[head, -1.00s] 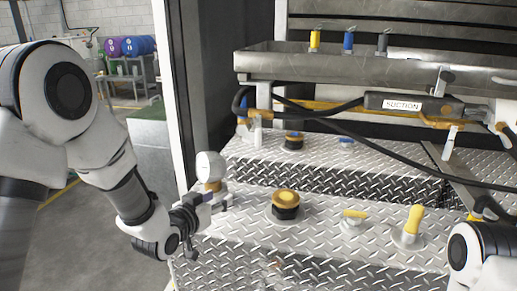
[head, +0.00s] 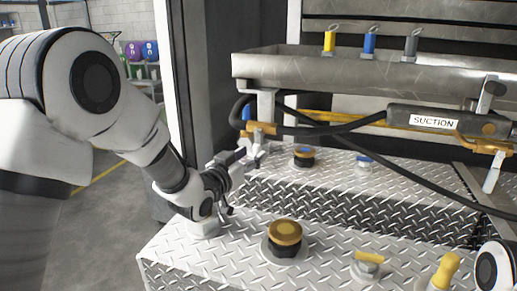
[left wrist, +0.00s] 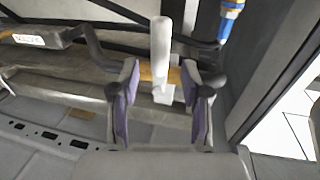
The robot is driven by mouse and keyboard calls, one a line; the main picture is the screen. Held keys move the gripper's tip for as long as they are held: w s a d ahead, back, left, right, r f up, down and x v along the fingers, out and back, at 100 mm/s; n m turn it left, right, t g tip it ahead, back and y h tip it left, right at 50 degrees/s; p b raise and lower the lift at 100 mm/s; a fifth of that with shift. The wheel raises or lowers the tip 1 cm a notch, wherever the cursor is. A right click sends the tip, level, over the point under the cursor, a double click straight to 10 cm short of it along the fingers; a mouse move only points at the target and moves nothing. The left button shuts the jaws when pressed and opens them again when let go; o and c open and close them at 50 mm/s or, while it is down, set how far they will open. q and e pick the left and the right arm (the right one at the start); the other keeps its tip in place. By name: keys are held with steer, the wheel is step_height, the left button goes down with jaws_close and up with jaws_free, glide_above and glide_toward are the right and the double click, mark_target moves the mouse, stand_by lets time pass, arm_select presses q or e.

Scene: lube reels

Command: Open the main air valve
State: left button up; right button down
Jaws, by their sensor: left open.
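A valve with a long white lever handle (left wrist: 161,45) and a brass-coloured body (left wrist: 146,74) is in the left wrist view. The handle points up in that picture. My left gripper (left wrist: 162,70) is open, with one finger on each side of the valve; I cannot tell whether either touches it. In the head view the brass-coloured body (head: 262,128) shows just beyond my left gripper (head: 252,152), under the left end of the metal tray. My right gripper is not in view.
The metal tray (head: 290,68) and the SUCTION hose reel handle (head: 432,121) are above the diamond-plate deck. A yellow-topped black cap (head: 285,235) and yellow-handled fittings stand on the front step. A black hose (head: 420,180) crosses the right side. A blue fitting (left wrist: 231,22) is near the valve.

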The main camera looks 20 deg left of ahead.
mark_target(255, 153)
arm_select(q)
steer(key=x, duration=0.4)
steer(key=shift+f, duration=0.25)
steer(key=shift+s+r, duration=0.1)
jaws_close()
